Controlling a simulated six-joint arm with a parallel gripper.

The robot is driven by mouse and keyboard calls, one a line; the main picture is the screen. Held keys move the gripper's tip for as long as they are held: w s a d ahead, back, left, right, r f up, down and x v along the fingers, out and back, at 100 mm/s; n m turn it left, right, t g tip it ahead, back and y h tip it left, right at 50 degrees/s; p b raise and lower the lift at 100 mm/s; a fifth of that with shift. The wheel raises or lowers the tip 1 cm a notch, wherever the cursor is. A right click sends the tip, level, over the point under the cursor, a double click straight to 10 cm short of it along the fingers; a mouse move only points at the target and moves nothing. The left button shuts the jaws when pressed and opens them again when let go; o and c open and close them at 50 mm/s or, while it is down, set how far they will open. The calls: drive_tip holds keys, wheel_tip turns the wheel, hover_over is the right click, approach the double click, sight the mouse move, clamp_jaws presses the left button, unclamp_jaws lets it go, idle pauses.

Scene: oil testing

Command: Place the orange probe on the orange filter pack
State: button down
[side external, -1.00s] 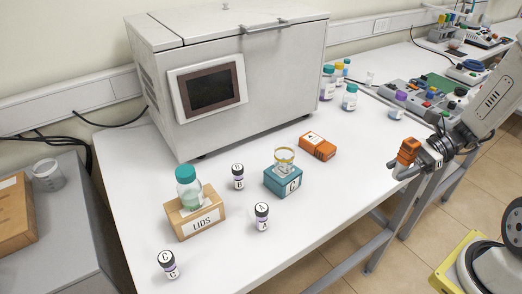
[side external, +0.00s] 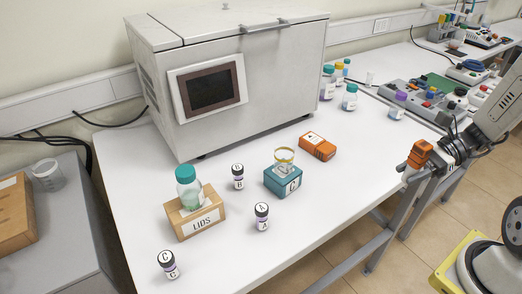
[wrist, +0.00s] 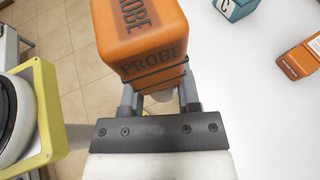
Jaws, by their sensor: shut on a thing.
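The orange probe (side external: 420,154) is a block marked PROBE, held upright in my gripper (side external: 410,172) off the right edge of the white table. In the wrist view the probe (wrist: 142,35) fills the upper middle, and the fingers of my gripper (wrist: 160,98) are shut on its lower part. The orange filter pack (side external: 318,147) lies flat on the table, well left of the probe, with a white label on top. It also shows at the right edge of the wrist view (wrist: 298,64). Nothing rests on it.
A teal block (side external: 283,182) marked C, with a glass jar on it, stands left of the filter pack. Small vials (side external: 262,217) and a LIDS box (side external: 196,217) stand further left. The large grey machine (side external: 230,75) is behind. Table around the pack is clear.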

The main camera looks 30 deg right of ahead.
drive_tip(key=shift+w, duration=0.15)
drive_tip(key=w+r+n+g, duration=0.1)
drive_tip(key=w+r, duration=0.3)
drive_tip(key=w, duration=1.1)
drive_tip(key=shift+w+d, duration=0.3)
drive_tip(key=shift+w, duration=0.05)
drive_tip(key=shift+f+y, duration=0.1)
drive_tip(key=shift+y, duration=0.2)
hover_over(319, 142)
drive_tip(key=s, duration=0.1)
wheel_tip(319, 142, down, 8)
drive_tip(key=shift+s+a+f, duration=0.1)
drive_tip(key=shift+w+f, duration=0.5)
drive_tip(key=shift+w, duration=0.05)
drive_tip(key=shift+f, duration=0.1)
